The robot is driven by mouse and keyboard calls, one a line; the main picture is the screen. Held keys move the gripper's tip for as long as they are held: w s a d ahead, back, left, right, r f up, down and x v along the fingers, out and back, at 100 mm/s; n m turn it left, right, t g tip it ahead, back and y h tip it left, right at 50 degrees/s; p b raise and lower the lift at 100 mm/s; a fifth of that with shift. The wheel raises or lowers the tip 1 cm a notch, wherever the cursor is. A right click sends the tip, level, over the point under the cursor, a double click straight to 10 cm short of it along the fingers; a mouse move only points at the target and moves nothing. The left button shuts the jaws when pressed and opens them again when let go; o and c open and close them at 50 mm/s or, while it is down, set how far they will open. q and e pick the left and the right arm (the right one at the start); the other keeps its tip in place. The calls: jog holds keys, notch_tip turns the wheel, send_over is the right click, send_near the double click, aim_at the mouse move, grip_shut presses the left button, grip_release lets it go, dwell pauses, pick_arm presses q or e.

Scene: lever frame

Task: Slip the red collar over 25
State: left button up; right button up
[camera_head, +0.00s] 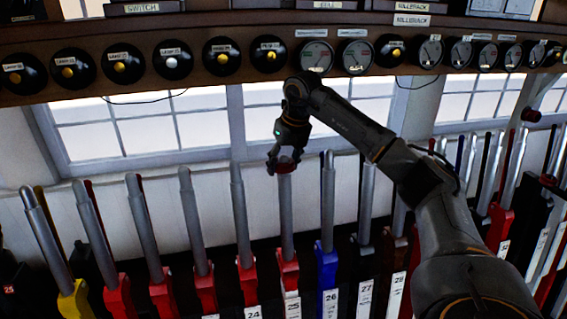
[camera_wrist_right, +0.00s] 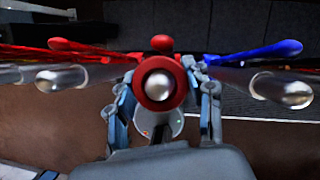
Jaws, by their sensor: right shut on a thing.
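My right gripper (camera_head: 285,160) is shut on the red collar (camera_head: 284,168) at the top of lever 25 (camera_head: 287,215), whose plate reads 25 (camera_head: 292,306). The lever is a grey steel handle rising from a red base. In the right wrist view the red collar (camera_wrist_right: 145,101) is a ring between the two fingers of my right gripper (camera_wrist_right: 163,97). The silver tip of the lever (camera_wrist_right: 158,86) shows in the ring's hole, roughly centred. How far down the collar sits on the lever cannot be told. My left gripper is not in view.
Blue-based lever 26 (camera_head: 327,205) stands close on the right. The red-based lever 24 (camera_head: 239,215) stands close on the left. More levers line both sides. A wooden shelf (camera_head: 215,85) with round instruments runs above my right gripper.

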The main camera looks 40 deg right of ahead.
jog(key=o, duration=1.2)
jog(key=shift+o, duration=0.7)
jog(key=shift+r, duration=0.1)
jog(key=shift+p+v, duration=3.15)
jog(key=shift+v, duration=1.35)
